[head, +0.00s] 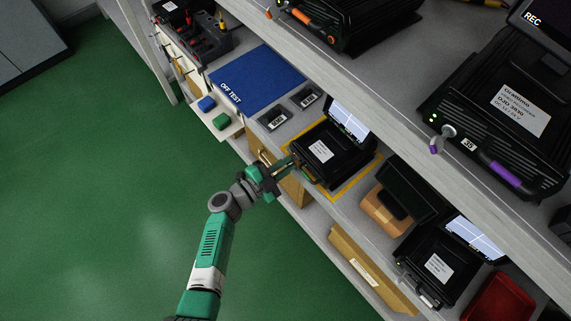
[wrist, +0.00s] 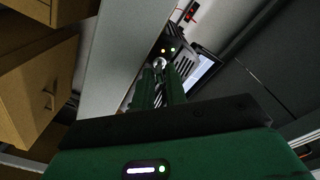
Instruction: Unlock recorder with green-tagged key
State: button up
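A black recorder (head: 338,140) with a white label and a lit screen sits inside a yellow outline on the middle shelf. My gripper (head: 289,162) is at its front left edge. In the wrist view, the recorder's front (wrist: 172,48) shows small lights and a round metal lock (wrist: 159,63) just beyond the fingertips. My gripper's green fingers (wrist: 161,80) are close together, with a narrow gap and something greyish between them. I cannot make out a key or a green tag apart from the green fingers, nor tell whether the fingertips touch the lock.
A recorder with a purple tag (head: 433,148) hanging at its lock stands on the upper shelf, which overhangs at right. Another recorder (head: 437,264) stands right. The green floor is clear.

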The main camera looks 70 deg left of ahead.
jog(key=p+v, duration=0.2)
jog(key=v, duration=0.6)
jog(key=shift+w, duration=0.1)
dwell(0.4)
